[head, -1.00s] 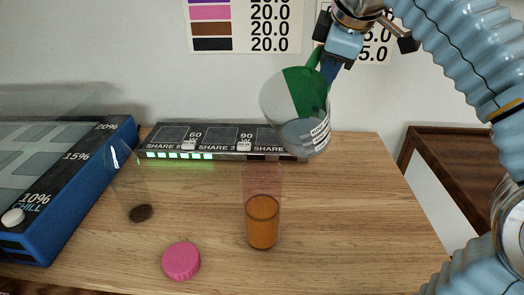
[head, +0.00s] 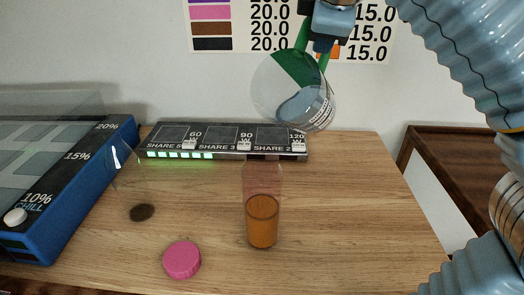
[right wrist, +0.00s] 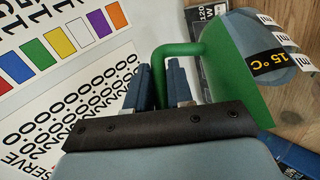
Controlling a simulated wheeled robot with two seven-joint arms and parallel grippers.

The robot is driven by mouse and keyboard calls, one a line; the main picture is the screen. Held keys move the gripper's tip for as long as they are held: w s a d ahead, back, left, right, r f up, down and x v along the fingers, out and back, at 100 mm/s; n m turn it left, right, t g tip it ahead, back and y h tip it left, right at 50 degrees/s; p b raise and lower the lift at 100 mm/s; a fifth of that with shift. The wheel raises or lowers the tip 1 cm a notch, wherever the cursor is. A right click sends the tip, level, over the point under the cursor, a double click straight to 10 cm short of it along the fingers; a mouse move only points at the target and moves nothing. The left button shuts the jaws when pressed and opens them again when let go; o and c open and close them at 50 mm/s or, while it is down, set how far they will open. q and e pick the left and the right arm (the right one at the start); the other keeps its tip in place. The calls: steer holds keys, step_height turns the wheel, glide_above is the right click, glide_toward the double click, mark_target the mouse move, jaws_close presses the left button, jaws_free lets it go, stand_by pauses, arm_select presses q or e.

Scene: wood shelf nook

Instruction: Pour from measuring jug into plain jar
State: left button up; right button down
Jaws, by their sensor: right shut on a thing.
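The measuring jug (head: 270,100) is clear, with a green handle, a green panel and a white label. It hangs tilted in the air above the back of the table, with a grey-blue patch low in it that may be liquid. My right gripper (head: 323,45) is shut on its green handle; the right wrist view shows the handle between the two blue fingers (right wrist: 160,82). A clear jar with orange-brown contents (head: 262,222) stands upright below and to the left of the jug, apart from it. I cannot tell whether it is the plain jar. My left gripper is not in view.
A pink lid (head: 182,260) lies at the front. A faint clear vessel (head: 122,165) with a dark disc (head: 142,212) stands at left, beside a blue-edged case (head: 85,195). A black panel strip (head: 225,140) lies along the back. The table's right side is clear.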

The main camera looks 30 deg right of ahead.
mark_target(305, 44)
steer(key=shift+s+a+r, duration=0.1)
steer(key=shift+a+r, duration=0.15)
steer(key=shift+r, duration=0.15)
steer(key=shift+s+a+r+t+h, duration=0.3)
steer(key=shift+a+r+t+h, duration=0.25)
steer(key=shift+r+h, duration=0.2)
steer(key=shift+s+a+r+n, duration=0.1)
steer(key=shift+a+r+n, duration=0.15)
steer(key=shift+r+n, duration=0.05)
steer(key=shift+s+a+r+t+h, duration=0.35)
steer(key=shift+a+r+t+h, duration=0.1)
steer(key=shift+a+r+h, duration=0.2)
steer(key=shift+s+a+n+t+h+b, duration=0.2)
steer(key=shift+s+a+t+h, duration=0.15)
steer(key=shift+a, duration=0.35)
steer(key=shift+s+a+n+t+h+b, duration=0.1)
steer(key=shift+s+a+n+t+h, duration=0.2)
steer(key=shift+a, duration=0.4)
stand_by(0.8)
